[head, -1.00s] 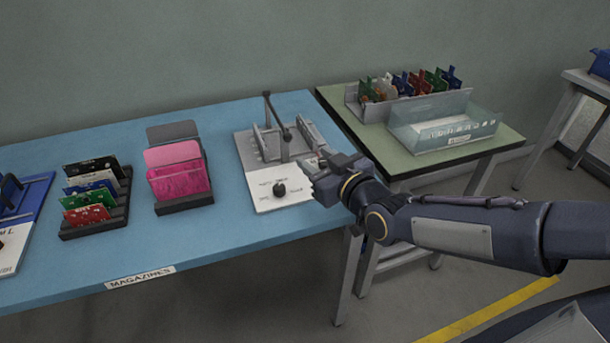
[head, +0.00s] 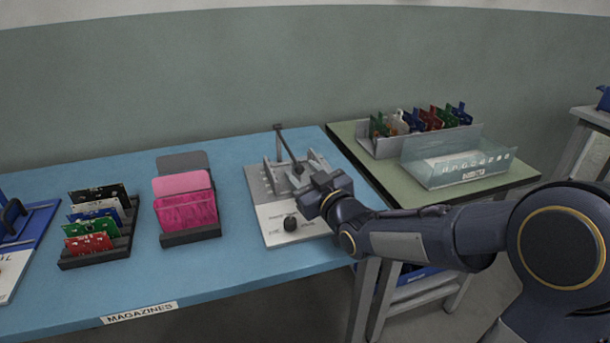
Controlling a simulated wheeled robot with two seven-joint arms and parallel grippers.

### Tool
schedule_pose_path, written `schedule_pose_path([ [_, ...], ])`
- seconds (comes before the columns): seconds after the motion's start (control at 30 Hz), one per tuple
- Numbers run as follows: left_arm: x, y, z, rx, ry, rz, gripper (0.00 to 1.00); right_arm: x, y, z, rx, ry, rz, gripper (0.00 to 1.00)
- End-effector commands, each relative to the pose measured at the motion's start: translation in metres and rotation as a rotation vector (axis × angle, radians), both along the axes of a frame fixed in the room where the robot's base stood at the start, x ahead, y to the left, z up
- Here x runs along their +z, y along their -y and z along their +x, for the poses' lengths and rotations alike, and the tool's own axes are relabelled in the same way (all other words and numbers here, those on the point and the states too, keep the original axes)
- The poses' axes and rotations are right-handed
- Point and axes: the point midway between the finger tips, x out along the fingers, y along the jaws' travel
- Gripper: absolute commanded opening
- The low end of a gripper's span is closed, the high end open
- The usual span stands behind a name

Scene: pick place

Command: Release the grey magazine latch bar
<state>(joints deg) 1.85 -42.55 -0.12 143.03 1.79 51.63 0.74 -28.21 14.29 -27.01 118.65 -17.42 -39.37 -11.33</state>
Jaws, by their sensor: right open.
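My right gripper (head: 309,194) is over the fixture's right side, just in front of the bar's lower end. It is open, with nothing visible between its fingers. It hides part of the right wall, and I cannot tell whether it touches the bar. My left gripper is out of view.
On the blue table (head: 120,265), left of the fixture, stand a pink magazine rack (head: 186,205) and a black rack (head: 122,248) of coloured boards. A green table (head: 370,165) at the right carries a grey board rack (head: 385,146) and a clear bin (head: 455,168).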

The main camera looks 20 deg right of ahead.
Motion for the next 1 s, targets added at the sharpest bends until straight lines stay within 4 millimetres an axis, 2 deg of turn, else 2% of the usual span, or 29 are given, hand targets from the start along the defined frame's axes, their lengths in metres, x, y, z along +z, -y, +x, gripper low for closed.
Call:
schedule_pose_path([
  [0.13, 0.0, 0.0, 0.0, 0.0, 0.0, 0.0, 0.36, 0.0, 0.0, 0.0, 0.0, 0.0, 0.0, 0.41],
  [0.4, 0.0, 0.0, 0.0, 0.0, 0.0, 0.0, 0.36, 0.0, 0.0, 0.0, 0.0, 0.0, 0.001, 0.06],
  [0.47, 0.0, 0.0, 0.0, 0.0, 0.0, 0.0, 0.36, 0.0, 0.0, 0.0, 0.0, 0.0, 0.001, 0.0],
  [0.77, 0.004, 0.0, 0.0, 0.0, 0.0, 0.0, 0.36, 0.003, 0.0, -0.001, 0.0, -0.006, 0.001, 0.0],
  [0.87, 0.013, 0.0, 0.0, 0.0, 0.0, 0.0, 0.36, 0.01, 0.0, -0.001, 0.0, -0.023, 0.001, 0.0],
  [1.0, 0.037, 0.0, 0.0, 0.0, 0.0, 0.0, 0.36, 0.028, 0.0, -0.001, 0.0, -0.075, -0.001, 0.0],
])
